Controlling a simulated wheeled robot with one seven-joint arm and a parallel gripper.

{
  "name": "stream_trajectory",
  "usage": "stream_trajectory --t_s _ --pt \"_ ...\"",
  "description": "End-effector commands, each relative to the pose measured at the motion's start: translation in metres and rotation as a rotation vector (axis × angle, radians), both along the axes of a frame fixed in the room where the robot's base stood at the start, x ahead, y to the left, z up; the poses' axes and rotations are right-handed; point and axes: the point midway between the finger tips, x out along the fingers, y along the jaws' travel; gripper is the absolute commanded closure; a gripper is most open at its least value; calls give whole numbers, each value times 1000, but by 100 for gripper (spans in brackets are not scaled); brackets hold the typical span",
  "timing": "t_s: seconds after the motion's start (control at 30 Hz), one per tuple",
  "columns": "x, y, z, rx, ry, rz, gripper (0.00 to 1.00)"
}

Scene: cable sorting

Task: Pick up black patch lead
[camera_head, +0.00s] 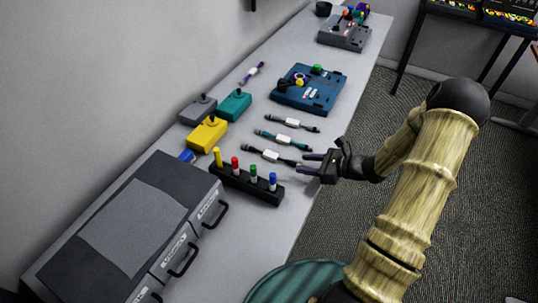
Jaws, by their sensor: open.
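Three short leads with white labels lie in a row on the grey bench in the head view. The nearest lead (271,155) looks black, the middle lead (283,139) is teal and dark, and the farthest lead (291,122) also looks dark. I cannot tell for sure which dark one is the black patch lead. My gripper (305,164) is open, at the right end of the nearest lead by the bench's right edge. Its fingers point left. Nothing shows between them, and I cannot tell whether they touch the lead.
A black rack (240,184) with coloured pegs stands just in front of the leads. Yellow (207,135), teal and grey joystick boxes stand to the left. A blue control box (308,91) lies behind. A grey drawer unit (130,240) fills the near left.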

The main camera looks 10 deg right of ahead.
Motion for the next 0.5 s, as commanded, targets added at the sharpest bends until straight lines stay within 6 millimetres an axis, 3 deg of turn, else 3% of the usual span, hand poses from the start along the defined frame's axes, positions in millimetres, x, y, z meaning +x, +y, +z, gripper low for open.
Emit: stream_trajectory --t_s 0.3,0.5 --pt "24 31 -16 1 0 3 57" --pt "26 32 -18 0 0 1 57"
